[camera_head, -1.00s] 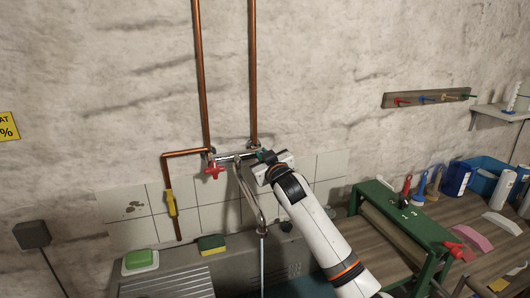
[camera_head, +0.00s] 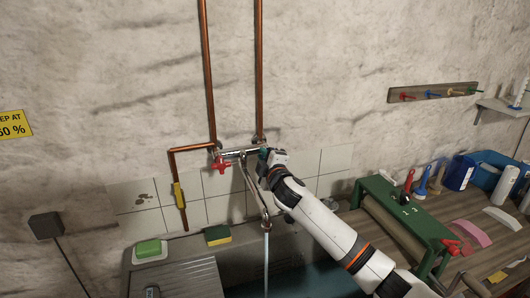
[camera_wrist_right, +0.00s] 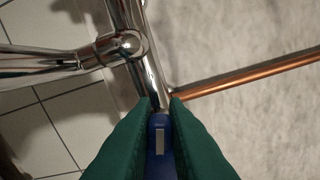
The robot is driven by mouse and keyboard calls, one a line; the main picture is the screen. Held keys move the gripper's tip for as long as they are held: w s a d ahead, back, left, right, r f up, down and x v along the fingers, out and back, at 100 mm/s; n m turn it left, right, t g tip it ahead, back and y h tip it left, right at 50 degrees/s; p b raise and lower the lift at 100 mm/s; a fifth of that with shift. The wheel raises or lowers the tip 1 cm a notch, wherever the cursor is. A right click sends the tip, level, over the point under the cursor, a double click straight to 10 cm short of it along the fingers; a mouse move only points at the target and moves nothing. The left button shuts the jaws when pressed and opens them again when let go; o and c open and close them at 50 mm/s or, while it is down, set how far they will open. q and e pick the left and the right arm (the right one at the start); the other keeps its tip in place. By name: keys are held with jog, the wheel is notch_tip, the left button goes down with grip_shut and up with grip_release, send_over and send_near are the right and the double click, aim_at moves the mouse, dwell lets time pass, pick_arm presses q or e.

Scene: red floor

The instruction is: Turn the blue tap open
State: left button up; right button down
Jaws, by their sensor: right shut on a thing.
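The blue tap handle (camera_wrist_right: 158,145) sits between the green fingers of my right gripper (camera_wrist_right: 160,112) in the right wrist view, at the end of the chrome mixer pipe (camera_wrist_right: 128,45). The gripper is shut on it. In the head view my right gripper (camera_head: 264,160) is at the right end of the chrome tap body (camera_head: 238,152) and hides most of the blue handle. The red tap handle (camera_head: 221,168) is at the left end. A stream of water (camera_head: 266,255) runs down from the spout (camera_head: 263,212). My left gripper is not in view.
Copper pipes (camera_head: 208,75) run up the wall behind the tap. The sink drainboard (camera_head: 180,275) holds a green soap (camera_head: 148,248) and a sponge (camera_head: 217,236). A green frame (camera_head: 378,190) stands on the bench at right, beside brushes and bottles.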

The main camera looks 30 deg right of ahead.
jog(key=n, duration=0.2)
jog(key=n+p, duration=0.1)
jog(key=n, duration=0.1)
jog(key=shift+f+n, duration=0.3)
jog(key=shift+f, duration=0.1)
jog(key=shift+d+f+n+p, duration=0.15)
jog(key=shift+n+p, duration=0.15)
jog(key=shift+n, duration=0.5)
jog(key=shift+a+f+n+p, duration=0.15)
jog(key=shift+n+p, duration=0.15)
jog(key=shift+n, duration=0.5)
jog(key=shift+d, duration=0.1)
jog(key=c, duration=1.4)
grip_release()
jog(key=shift+f, duration=0.1)
jog(key=shift+c, duration=0.2)
jog(key=b+v, duration=0.3)
jog(key=v, duration=0.9)
jog(key=shift+d+f, duration=0.1)
